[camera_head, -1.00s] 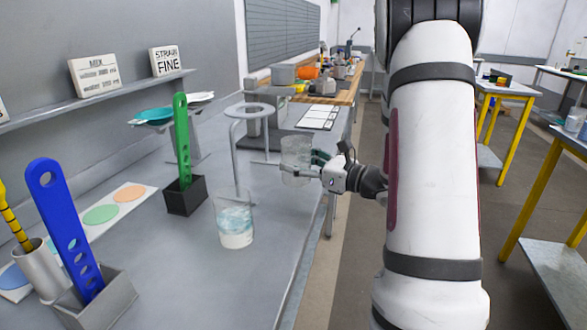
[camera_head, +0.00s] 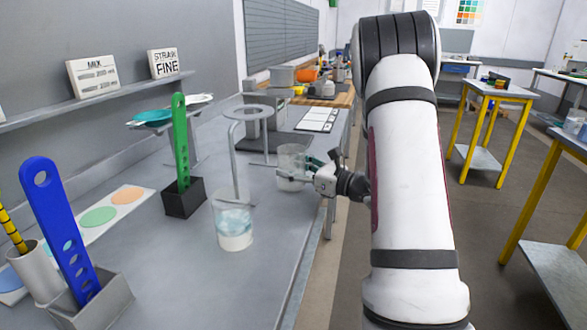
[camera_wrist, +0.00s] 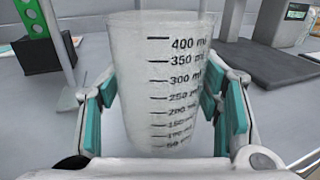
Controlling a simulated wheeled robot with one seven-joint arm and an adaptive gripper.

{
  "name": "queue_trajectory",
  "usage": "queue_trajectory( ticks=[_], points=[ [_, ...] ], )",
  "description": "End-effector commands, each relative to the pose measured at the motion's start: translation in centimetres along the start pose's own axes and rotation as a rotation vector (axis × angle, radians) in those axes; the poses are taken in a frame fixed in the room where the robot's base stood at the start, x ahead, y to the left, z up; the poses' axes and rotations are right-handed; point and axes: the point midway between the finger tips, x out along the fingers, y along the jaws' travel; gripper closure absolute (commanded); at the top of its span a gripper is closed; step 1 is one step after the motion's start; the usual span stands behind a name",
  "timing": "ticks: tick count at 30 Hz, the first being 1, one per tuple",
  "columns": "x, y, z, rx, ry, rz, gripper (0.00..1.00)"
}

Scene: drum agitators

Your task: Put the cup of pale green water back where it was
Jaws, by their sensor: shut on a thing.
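My gripper (camera_head: 303,177) is shut on a clear graduated cup (camera_head: 291,160), near the right edge of the grey bench. In the wrist view this cup (camera_wrist: 160,85) stands upright between the teal finger pads, with marks up to 400 ml. Its contents look whitish and cloudy; I cannot make out a green tint. I cannot tell whether its base touches the bench. A second clear cup (camera_head: 234,225), holding pale bluish liquid, stands on the bench nearer the camera, apart from my gripper.
A grey ring stand (camera_head: 248,112) is left of the held cup. A green slotted paddle (camera_head: 181,140) stands in a black holder, and a blue one (camera_head: 58,215) in a grey holder. A card with coloured circles (camera_head: 75,235) lies at the left.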

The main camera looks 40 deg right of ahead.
Motion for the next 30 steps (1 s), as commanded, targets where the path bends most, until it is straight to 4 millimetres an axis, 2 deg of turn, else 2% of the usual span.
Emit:
queue_trajectory(
  ticks=[3,4,6,19,23,30],
  points=[
    [0.0,0.0,-0.4,0.001,0.0,0.0,0.7],
    [0.0,0.0,-0.3,0.001,0.0,0.0,0.34],
    [0.0,0.0,-0.3,0.001,0.0,0.0,0.21],
    [0.0,0.0,0.2,0.0,0.0,0.0,0.21],
    [-2.0,-0.1,0.0,0.002,0.002,-0.005,0.21],
    [-7.1,-0.2,0.0,0.001,0.002,-0.006,0.21]
  ],
)
